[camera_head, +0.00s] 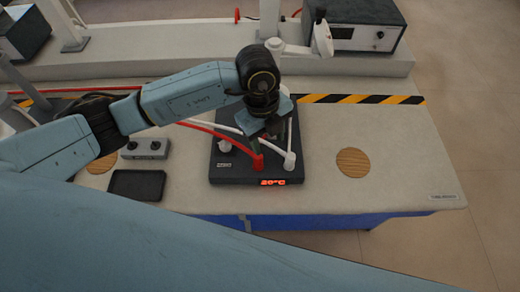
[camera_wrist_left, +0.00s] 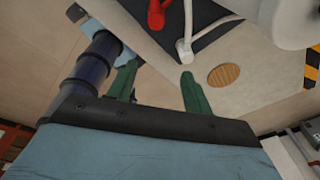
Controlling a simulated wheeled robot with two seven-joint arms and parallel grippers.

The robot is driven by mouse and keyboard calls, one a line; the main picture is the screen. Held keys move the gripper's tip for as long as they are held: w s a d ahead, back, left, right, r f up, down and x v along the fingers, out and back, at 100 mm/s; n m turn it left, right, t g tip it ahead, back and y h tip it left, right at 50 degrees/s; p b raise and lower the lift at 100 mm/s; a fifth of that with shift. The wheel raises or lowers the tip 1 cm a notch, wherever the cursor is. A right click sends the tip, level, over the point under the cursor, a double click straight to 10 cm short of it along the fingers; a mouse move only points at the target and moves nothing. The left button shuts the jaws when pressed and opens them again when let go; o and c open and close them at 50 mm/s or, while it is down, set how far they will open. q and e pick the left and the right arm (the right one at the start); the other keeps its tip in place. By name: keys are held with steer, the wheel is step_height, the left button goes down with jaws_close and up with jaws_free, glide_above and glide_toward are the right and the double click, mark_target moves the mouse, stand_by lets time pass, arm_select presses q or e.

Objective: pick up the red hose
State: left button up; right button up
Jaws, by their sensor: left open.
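The red hose (camera_head: 212,132) runs from the left across the dark heater plate (camera_head: 230,172) and ends in a red fitting (camera_head: 258,163) near the plate's front edge. In the left wrist view the red fitting (camera_wrist_left: 156,15) shows at the top edge. My left gripper (camera_head: 268,140) is over the plate, close behind the red fitting, its tips partly hidden by the wrist. In the wrist view its two green fingers (camera_wrist_left: 157,82) are apart with nothing between them. My right gripper is not in view.
A white hose fitting (camera_head: 290,160) stands just right of the red one. A grey knob box (camera_head: 146,148) and a dark tray (camera_head: 137,185) lie to the left. A wooden disc (camera_head: 352,162) is to the right, with clear table around it. A striped strip (camera_head: 360,99) lies behind.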

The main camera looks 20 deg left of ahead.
mark_target(258, 159)
arm_select(q)
steer(key=shift+n+y, duration=0.3)
steer(key=shift+y, duration=0.5)
steer(key=a+f, duration=0.1)
steer(key=f, duration=0.3)
steer(key=w+a+f, duration=0.1)
steer(key=f, duration=0.2)
steer(key=shift+w+a+f, duration=0.1)
steer(key=shift+a, duration=0.25)
steer(key=shift+f+p, duration=0.3)
steer(key=shift+f, duration=2.6)
steer(key=c, duration=1.1)
step_height(258, 159, up, 10)
steer(key=shift+f, duration=0.15)
steer(key=shift+r+p, duration=0.3)
steer(key=shift+r, duration=0.25)
step_height(258, 159, up, 4)
steer(key=p, duration=0.3)
steer(key=shift+f, duration=0.1)
